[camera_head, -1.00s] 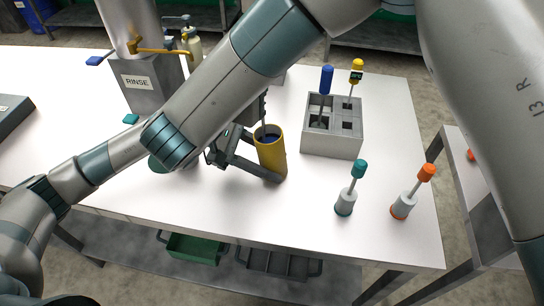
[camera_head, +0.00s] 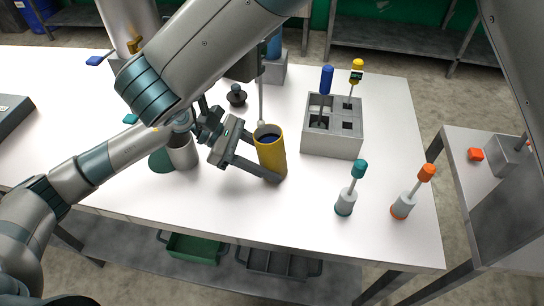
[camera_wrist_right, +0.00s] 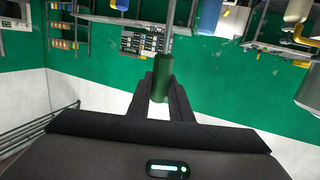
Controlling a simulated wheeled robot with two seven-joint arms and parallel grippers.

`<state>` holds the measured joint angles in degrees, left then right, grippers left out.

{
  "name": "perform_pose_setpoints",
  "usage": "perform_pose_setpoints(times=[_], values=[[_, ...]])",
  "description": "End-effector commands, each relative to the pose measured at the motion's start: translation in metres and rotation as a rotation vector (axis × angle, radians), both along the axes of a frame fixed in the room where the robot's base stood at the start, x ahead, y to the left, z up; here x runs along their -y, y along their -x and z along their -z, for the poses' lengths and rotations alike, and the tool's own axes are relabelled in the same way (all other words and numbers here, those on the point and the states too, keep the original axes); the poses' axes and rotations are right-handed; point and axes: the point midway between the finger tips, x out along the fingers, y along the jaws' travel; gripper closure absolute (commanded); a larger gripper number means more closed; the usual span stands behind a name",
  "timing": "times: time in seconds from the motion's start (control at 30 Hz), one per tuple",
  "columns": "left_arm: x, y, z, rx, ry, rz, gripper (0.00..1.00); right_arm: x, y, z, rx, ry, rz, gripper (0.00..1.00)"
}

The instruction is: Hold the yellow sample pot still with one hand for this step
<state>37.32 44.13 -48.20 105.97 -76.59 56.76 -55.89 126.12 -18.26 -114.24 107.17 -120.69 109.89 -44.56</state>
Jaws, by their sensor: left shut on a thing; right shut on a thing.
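The yellow sample pot (camera_head: 271,158) stands upright near the table's middle, open at the top, with dark blue contents inside. My left gripper (camera_head: 258,158) is shut on it from the left, its fingers low around the pot's side. My right gripper (camera_wrist_right: 161,95) is shut on a green cylindrical handle (camera_wrist_right: 162,78) in the right wrist view. In the head view, a thin rod (camera_head: 262,98) hangs below my right arm, its pale tip at the pot's back rim. I cannot tell whether the tip touches the rim. My right arm hides the handle there.
A grey rack (camera_head: 332,145) holds blue-topped and yellow-topped tools. A teal-topped tool (camera_head: 345,205) and an orange-topped tool (camera_head: 402,208) stand at the front right. A grey cup (camera_head: 183,152) and a black knob (camera_head: 237,95) are left of the pot. The front middle is clear.

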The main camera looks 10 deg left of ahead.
Motion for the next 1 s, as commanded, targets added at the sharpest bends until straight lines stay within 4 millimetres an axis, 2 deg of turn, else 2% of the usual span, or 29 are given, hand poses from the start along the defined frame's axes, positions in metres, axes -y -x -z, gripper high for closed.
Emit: perform_pose_setpoints(times=[0.23,0.7,0.73,0.8,1.0], values=[[0.000,0.000,-0.001,0.001,0.001,0.000,0.68,0.000,0.000,-0.016,0.000,0.000,0.000,1.00],[0.000,0.000,-0.001,0.001,0.001,0.000,0.68,0.000,0.000,-0.017,0.000,0.000,0.000,1.00],[0.000,0.000,-0.001,0.001,0.001,0.000,0.45,0.000,0.000,-0.017,0.000,0.000,0.000,1.00],[0.000,0.000,-0.001,0.001,0.001,0.000,0.30,0.000,0.000,-0.017,0.000,0.000,0.000,1.00],[0.000,0.000,0.000,0.000,0.001,0.000,0.30,0.000,0.000,-0.016,0.000,0.000,0.000,1.00]])
